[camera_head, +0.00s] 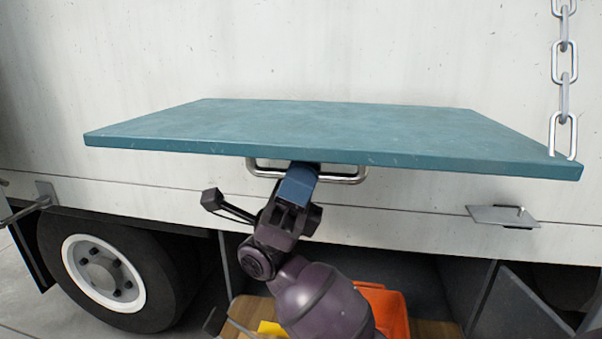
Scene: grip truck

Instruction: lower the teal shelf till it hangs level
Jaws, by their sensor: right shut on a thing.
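The teal shelf (330,130) stands out from the white truck side, and its top face shows. It looks close to level, though its front edge runs slightly lower to the right in the picture. A metal bar handle (348,180) hangs under its front edge. My right gripper (297,180) is shut on this handle from below, near its middle, and its fingertips are partly hidden under the shelf edge. A steel chain (564,62) runs straight up from the shelf's right end. No chain shows at the left end. My left gripper is not in view.
A wheel (105,275) is at lower left. A small metal bracket (503,215) sticks out of the truck side at right. An open bay below the shelf holds an orange bin (388,305) on a wooden floor (432,330). A dark post with a bracket is at far left.

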